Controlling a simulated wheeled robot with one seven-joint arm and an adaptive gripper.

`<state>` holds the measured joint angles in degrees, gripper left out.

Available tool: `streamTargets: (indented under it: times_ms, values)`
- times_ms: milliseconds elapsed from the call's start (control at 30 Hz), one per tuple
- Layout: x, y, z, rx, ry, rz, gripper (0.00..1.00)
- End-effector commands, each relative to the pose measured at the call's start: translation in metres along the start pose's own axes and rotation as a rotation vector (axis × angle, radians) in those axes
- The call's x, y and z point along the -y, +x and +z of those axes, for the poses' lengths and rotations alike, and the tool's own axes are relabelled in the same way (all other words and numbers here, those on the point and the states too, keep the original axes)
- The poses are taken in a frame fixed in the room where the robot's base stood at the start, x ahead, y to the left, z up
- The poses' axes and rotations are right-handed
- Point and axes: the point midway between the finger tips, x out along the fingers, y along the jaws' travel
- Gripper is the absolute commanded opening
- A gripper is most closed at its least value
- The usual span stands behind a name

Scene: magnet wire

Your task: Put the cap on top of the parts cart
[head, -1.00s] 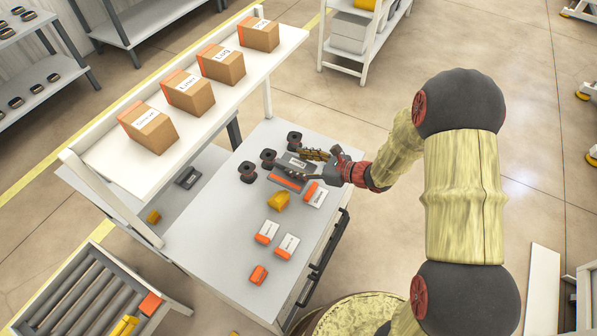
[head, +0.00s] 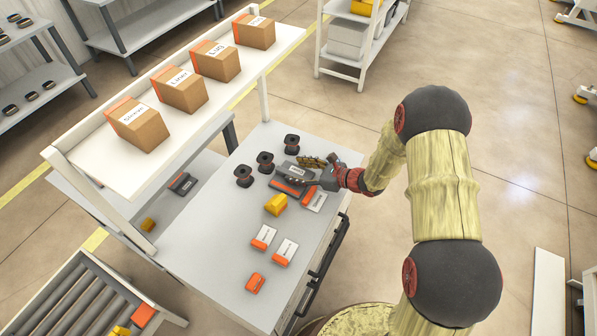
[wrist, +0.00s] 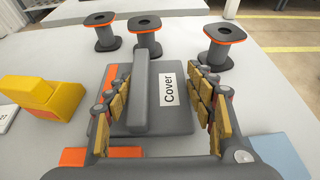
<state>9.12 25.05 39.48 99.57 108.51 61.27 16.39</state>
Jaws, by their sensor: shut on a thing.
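My gripper (head: 316,172) is over the grey workbench top and closed on a grey block with a raised bar and a label reading "Cover" (wrist: 169,88). Its fingers (wrist: 158,112) lie on both sides of the block in the wrist view. An orange strip shows along the block's edge. I cannot tell whether the block is clear of the bench. No label reading "cap" is legible. Small orange-and-white labelled pieces (head: 285,251) lie nearer on the bench, their print too small to read. A white wheeled-looking rack with grey bins (head: 346,36) stands at the back; I cannot tell if it is the parts cart.
Several dark spools (head: 265,162) stand just left of the gripper. A yellow piece (head: 276,204) lies in front of them. Labelled cardboard boxes (head: 137,125) line the raised white shelf. A roller conveyor (head: 75,300) is at lower left. Open floor lies right of the bench.

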Motion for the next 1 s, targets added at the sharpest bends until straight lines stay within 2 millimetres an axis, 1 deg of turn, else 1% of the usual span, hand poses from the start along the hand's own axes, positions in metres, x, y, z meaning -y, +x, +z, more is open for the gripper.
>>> streamTargets:
  times_ms: [133,167,467,767,867,967,1000]
  values:
    - [0.000,0.001,-0.003,0.000,0.000,0.000,0.25]
    - [0.000,0.001,-0.003,0.000,0.000,0.000,0.55]
    - [0.000,0.001,-0.003,-0.001,0.000,0.001,0.72]
    - [0.000,0.001,-0.002,0.000,0.000,0.000,0.73]
    - [0.000,-0.001,0.001,0.000,0.000,0.000,0.73]
    - [0.000,-0.013,0.002,0.000,0.001,-0.001,0.73]
    - [0.001,-0.019,0.002,0.000,0.001,-0.003,0.73]
